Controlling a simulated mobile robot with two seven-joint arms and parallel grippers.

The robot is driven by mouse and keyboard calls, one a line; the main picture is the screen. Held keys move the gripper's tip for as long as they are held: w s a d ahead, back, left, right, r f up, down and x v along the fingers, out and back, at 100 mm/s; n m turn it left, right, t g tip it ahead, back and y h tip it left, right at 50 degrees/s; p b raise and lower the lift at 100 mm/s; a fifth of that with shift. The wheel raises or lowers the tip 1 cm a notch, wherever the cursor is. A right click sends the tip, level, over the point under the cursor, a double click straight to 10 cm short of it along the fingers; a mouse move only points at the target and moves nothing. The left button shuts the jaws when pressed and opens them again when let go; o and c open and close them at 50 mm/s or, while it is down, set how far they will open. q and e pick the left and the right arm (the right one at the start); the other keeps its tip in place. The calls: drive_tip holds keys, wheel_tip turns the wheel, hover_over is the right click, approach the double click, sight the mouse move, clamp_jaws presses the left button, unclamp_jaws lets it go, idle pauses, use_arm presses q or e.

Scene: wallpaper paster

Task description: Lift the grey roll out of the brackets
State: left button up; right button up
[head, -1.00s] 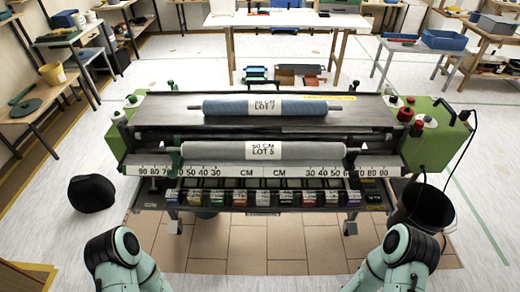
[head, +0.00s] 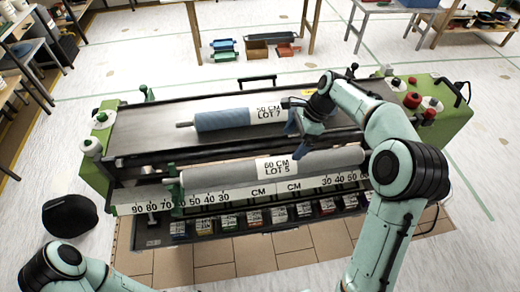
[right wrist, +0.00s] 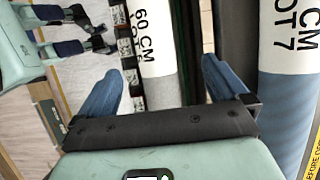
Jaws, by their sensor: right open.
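The grey roll (head: 225,172), with a white "60 CM LOT 5" label, lies across the front of the machine. Its left end sits at the green left bracket (head: 174,190). My right arm hides its right end and the bracket there. My right gripper (head: 302,126) is open and empty above the machine, near the roll's label and the right end of the blue roll. In the right wrist view the grey roll (right wrist: 164,88) shows beyond and between the two blue fingers, apart from them. My left arm is low at the left; its gripper is out of view.
A blue roll (head: 222,119) marked "50 CM LOT 7" lies on the machine's dark top (head: 140,130), behind the grey roll. A printed ruler (head: 240,197) and a row of small boxes (head: 228,222) run along the front. A black rounded object (head: 70,215) is on the floor left.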

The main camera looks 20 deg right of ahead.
sight(279, 161)
drive_tip(key=shift+w+a+r, duration=0.1)
drive_tip(key=shift+w+r, duration=0.1)
drive_tip(key=shift+w, duration=0.1)
drive_tip(key=x, duration=0.4)
drive_tip(key=s+b+x, duration=0.1)
drive_tip(key=x, duration=0.1)
drive_tip(key=shift+s+a+f, duration=0.1)
drive_tip(key=shift+a+f, duration=0.4)
drive_tip(key=shift+f, duration=0.25)
drive_tip(key=x, duration=0.4)
drive_tip(key=shift+s+a+f, duration=0.1)
drive_tip(key=shift+s+a, duration=0.1)
drive_tip(key=shift+a, duration=0.05)
drive_tip(key=shift+w+a+f, duration=0.1)
drive_tip(key=shift+a+f, duration=0.05)
drive_tip(key=shift+f, duration=0.25)
use_arm(q)
drive_tip(key=shift+s+a+f, duration=0.2)
drive_tip(key=shift+s+f, duration=0.6)
drive_tip(key=shift+f, duration=0.05)
use_arm(e)
clamp_jaws()
drive_tip(key=shift+w+r, duration=0.1)
drive_tip(key=shift+r, duration=0.1)
